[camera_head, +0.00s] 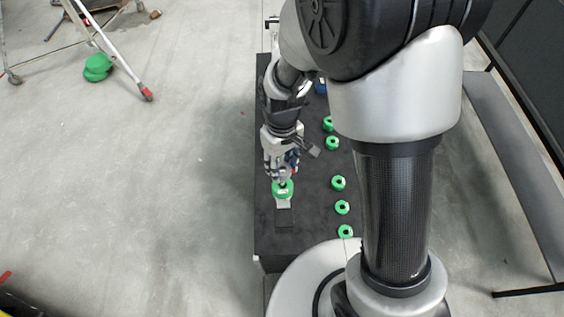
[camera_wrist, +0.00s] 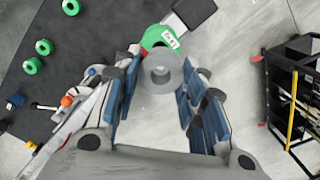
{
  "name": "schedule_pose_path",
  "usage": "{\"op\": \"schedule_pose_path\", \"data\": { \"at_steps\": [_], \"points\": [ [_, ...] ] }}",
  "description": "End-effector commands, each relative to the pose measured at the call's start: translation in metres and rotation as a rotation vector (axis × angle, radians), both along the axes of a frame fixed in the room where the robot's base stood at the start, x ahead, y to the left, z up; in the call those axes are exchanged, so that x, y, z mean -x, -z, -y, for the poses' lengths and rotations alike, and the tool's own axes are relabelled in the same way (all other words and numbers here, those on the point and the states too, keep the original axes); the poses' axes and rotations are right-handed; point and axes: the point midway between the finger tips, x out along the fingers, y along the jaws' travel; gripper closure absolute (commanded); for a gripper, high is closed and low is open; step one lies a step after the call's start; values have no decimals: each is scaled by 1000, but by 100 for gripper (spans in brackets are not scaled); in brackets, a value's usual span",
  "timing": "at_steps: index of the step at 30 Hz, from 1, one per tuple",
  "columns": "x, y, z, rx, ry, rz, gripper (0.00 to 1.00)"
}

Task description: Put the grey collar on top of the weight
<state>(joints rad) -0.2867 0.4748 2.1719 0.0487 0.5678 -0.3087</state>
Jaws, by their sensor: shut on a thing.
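The grey collar (camera_wrist: 160,72) is a round ring with a centre hole. My gripper (camera_wrist: 158,88) is shut on it, with the blue-padded fingers on either side. The weight (camera_wrist: 160,37) is green with a white label, and the collar covers part of it in the wrist view. In the head view the weight (camera_head: 283,190) sits on a light block on the black table, with my gripper (camera_head: 281,174) right above its far side. The collar is hard to make out there. I cannot tell whether the collar touches the weight.
Several green rings (camera_head: 338,183) stand in a row on the right of the black table (camera_head: 310,225). A dark block (camera_head: 284,217) is in front of the weight. A ladder (camera_head: 104,45) and green discs (camera_head: 97,67) are on the floor at left.

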Motion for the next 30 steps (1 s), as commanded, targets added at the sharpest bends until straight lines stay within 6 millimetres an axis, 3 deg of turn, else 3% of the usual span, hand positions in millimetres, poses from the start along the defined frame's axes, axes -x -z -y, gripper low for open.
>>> {"op": "schedule_pose_path", "data": {
  "at_steps": [30],
  "points": [
    [4,53,0,1,0,-1,82]
  ]
}}
